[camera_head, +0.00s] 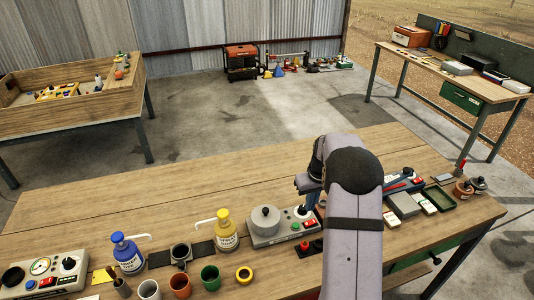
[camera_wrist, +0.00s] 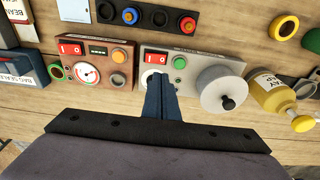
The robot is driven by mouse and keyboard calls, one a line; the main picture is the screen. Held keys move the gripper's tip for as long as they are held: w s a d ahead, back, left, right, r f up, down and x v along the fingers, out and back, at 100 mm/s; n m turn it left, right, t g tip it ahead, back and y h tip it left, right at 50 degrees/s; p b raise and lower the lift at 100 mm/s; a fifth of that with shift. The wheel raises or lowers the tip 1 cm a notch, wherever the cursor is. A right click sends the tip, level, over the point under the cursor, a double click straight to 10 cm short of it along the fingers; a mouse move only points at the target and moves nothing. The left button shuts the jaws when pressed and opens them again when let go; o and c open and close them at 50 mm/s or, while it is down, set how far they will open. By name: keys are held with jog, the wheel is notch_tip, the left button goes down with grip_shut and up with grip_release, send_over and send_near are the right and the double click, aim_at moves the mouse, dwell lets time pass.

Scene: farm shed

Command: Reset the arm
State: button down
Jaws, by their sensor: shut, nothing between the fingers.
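My gripper (camera_wrist: 158,82) is shut and empty, its dark blue fingers pressed together and pointing down in the wrist view. The fingertips overlap a round white part on a grey control box (camera_wrist: 205,60); I cannot tell whether they touch it. This box has a red rocker switch (camera_wrist: 156,58), a green button (camera_wrist: 180,62) and a large grey knob (camera_wrist: 222,88).
Close by are a brown gauge box (camera_wrist: 92,65), a yellow bottle (camera_wrist: 278,92) and another yellow bottle view (camera_head: 227,232). A blue bottle (camera_head: 127,254) and several cups stand left on the workbench (camera_head: 150,205). The bench's back left is clear.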

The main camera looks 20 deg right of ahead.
jog(key=s+a+r, duration=0.5)
jog(key=s+a, duration=0.5)
jog(key=a, duration=0.2)
jog(key=s+a+g, duration=0.1)
jog(key=s+a, duration=0.2)
jog(key=s, duration=0.5)
jog(key=s+a, duration=0.4)
jog(key=s, duration=0.5)
jog(key=shift+s+a+f+g, duration=0.2)
jog(key=shift+a+f+g, duration=0.1)
jog(key=shift+g, duration=0.1)
